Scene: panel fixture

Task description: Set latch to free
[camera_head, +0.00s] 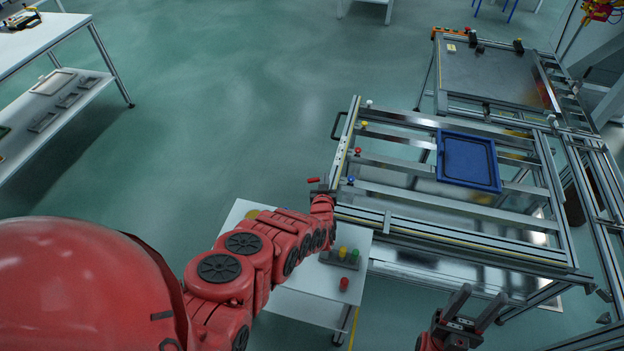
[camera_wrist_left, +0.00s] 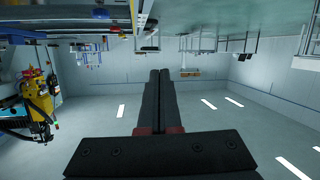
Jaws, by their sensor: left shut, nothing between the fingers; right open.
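The panel fixture (camera_head: 440,212) is a metal frame with cross rails on the right of the head view. Its left rail carries small white, yellow, red (camera_head: 358,151) and blue (camera_head: 351,180) knobs. A small red bar (camera_head: 313,180), possibly the latch handle, shows just left of the frame's near left corner; its setting is too small to tell. My left gripper (camera_head: 322,186) is beside this bar, whether touching I cannot tell. In the left wrist view its fingers (camera_wrist_left: 166,72) are together and empty. My right gripper (camera_head: 484,296) is open and empty in front of the frame.
A blue tray (camera_head: 439,160) lies on the frame. A small white table (camera_head: 300,303) below my left arm holds a block with yellow and green buttons (camera_head: 354,253) and a red cylinder (camera_head: 344,284). A white shelf table (camera_head: 60,30) stands far left. Open floor lies between.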

